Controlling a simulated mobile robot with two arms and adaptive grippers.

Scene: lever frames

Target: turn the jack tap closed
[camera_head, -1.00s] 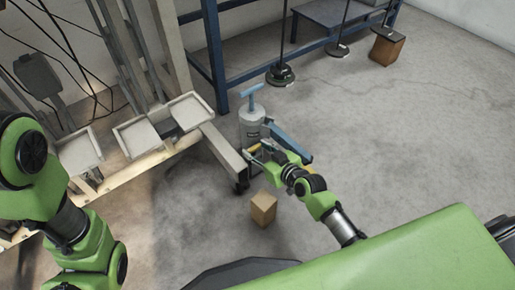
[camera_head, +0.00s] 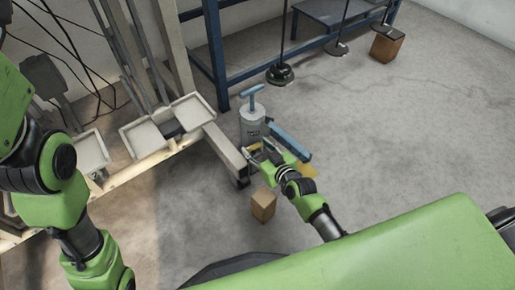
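The jack (camera_head: 253,124) is a grey cylinder with a blue T-shaped handle (camera_head: 252,92) on top. It stands on the floor near the middle of the head view. My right gripper (camera_head: 254,153) is at the near side of the jack's lower part. The gripper and wrist hide the jack's base there, and I cannot make out the tap. The fingers are small and partly hidden, so I cannot tell whether they hold anything. My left arm comes in at the left edge, and its gripper is outside the view.
A grey beam (camera_head: 226,152) lies just left of the jack, and a blue bar (camera_head: 290,141) lies to its right. A small wooden block (camera_head: 263,205) stands in front. A blue rack (camera_head: 215,55) is behind. The floor (camera_head: 420,120) at right is clear.

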